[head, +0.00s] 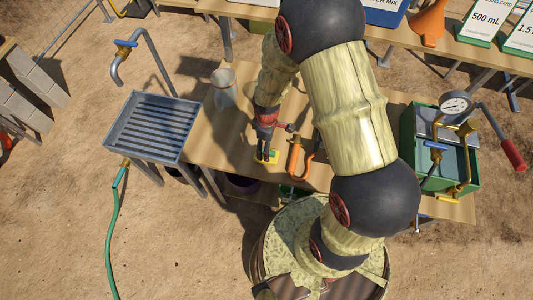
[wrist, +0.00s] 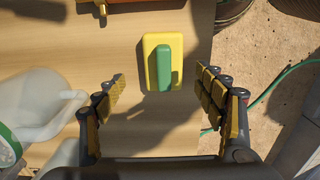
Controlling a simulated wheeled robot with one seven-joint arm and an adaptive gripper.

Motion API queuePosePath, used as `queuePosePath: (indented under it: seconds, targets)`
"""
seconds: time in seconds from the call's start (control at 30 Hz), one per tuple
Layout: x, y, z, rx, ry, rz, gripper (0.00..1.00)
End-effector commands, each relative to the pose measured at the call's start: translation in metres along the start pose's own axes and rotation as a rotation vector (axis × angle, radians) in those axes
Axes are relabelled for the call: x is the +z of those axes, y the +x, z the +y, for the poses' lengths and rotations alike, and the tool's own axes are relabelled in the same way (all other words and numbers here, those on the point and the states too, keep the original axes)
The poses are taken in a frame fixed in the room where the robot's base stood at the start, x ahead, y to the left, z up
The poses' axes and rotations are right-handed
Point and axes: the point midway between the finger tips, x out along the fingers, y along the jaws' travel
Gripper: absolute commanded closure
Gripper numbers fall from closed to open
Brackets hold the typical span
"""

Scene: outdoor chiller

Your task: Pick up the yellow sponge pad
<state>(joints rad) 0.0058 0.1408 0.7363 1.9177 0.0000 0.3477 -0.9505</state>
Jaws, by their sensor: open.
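The yellow sponge pad (wrist: 150,45) lies flat on the wooden table, with a green block or strip (wrist: 164,68) on top of it in the wrist view. In the head view a yellow edge of the pad (head: 272,158) shows beside my fingers. My gripper (wrist: 160,95) is open and empty in the wrist view, its two fingers spread either side of the pad's line, with the pad beyond the fingertips. In the head view my gripper (head: 264,154) points down over the pad and hides part of it. I cannot tell the height gap.
An orange-handled tool (head: 294,155) lies just right of the pad. A metal slatted sink (head: 151,125) stands left of the table, and a green bin with a gauge (head: 408,155) stands right. The table edge is close to the pad.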

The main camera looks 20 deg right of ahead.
Motion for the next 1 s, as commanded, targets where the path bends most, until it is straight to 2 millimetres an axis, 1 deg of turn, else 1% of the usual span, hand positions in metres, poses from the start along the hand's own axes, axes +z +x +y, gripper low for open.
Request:
queuePosePath:
  seconds: [0.03,0.17,0.33,0.43,0.53,0.73,1.0]
  targets:
    - [0.000,0.006,-0.001,-0.001,0.000,-0.001,0.30]
    - [0.001,0.019,-0.003,-0.003,0.001,-0.002,0.30]
    - [0.001,0.044,-0.006,-0.002,0.002,-0.002,0.30]
    - [0.001,0.053,-0.005,0.000,0.002,0.000,0.30]
    - [0.001,0.057,-0.005,0.000,0.002,0.000,0.30]
    - [0.000,0.057,-0.005,0.001,0.002,0.001,0.30]
    - [0.001,0.057,-0.005,0.001,0.002,0.000,0.45]
